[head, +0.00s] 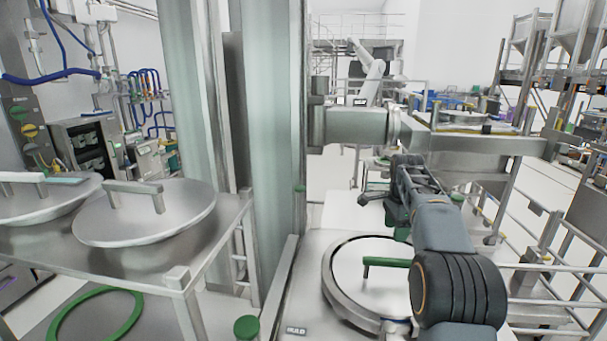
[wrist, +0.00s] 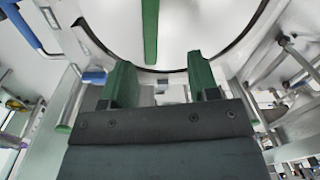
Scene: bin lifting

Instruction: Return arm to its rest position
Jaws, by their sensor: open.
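My arm (head: 440,225) reaches forward on the right side of the head view. My gripper (wrist: 160,85) shows in the wrist view with its two green fingers apart and nothing between them. In the head view the gripper end is partly hidden behind my arm. A round white bin lid (head: 340,262) with a green bar handle (head: 388,262) lies below and left of my arm. In the wrist view the green handle (wrist: 150,30) and the lid (wrist: 200,25) are beyond the fingertips, and the fingers do not hold the handle.
A steel table (head: 120,262) with round metal lids (head: 150,213) stands at left. A tall steel column (head: 275,120) rises in the middle. A horizontal steel lifting arm (head: 355,127) extends from it toward a platform (head: 475,145). Railings (head: 545,270) stand close on the right.

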